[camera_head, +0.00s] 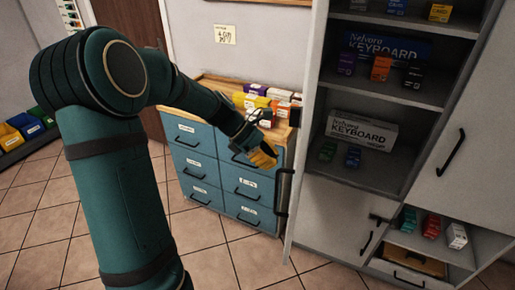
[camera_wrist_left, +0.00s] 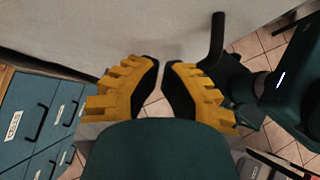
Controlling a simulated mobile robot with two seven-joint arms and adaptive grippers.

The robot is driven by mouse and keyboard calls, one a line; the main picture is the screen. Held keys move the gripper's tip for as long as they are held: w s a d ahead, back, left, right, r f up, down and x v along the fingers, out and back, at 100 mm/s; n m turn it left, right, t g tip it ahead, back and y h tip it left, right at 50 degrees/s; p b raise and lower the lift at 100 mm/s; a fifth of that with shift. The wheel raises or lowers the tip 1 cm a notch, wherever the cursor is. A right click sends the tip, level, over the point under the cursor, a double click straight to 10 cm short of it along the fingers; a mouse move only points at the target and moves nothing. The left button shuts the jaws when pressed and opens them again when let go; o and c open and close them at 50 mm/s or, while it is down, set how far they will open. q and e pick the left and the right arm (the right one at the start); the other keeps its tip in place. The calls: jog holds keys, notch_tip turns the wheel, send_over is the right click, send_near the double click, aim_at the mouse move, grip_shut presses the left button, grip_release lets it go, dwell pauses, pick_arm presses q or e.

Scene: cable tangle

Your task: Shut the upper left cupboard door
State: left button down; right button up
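The upper left cupboard door (camera_head: 307,110) stands open and shows nearly edge-on in the head view, at the left side of the open shelves. Its dark bar handle (camera_head: 283,192) is on the outer face, low down. In the left wrist view the pale door panel (camera_wrist_left: 90,30) fills the top and the handle (camera_wrist_left: 217,38) shows right of the fingers. My left gripper (camera_head: 264,155) has yellow fingers and is on the outer side of the door, left of it. Its fingertips (camera_wrist_left: 162,68) are close together with only a narrow empty gap. I cannot tell whether they touch the door. My right gripper is not in view.
The cupboard shelves (camera_head: 390,95) hold keyboard boxes and small cartons. The upper right door (camera_head: 475,130) is shut. A blue drawer cabinet (camera_head: 215,170) with a wooden top and coloured boxes stands close behind my left gripper. Tiled floor (camera_head: 235,265) is clear in front.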

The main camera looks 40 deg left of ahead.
pick_arm(q)
jog(key=shift+w+d+f, duration=0.1)
jog(key=shift+w+d, duration=0.45)
jog(key=shift+d, duration=0.4)
jog(key=shift+w+d, duration=0.5)
jog(key=shift+d, duration=0.4)
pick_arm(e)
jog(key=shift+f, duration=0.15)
pick_arm(q)
jog(key=shift+d, duration=0.1)
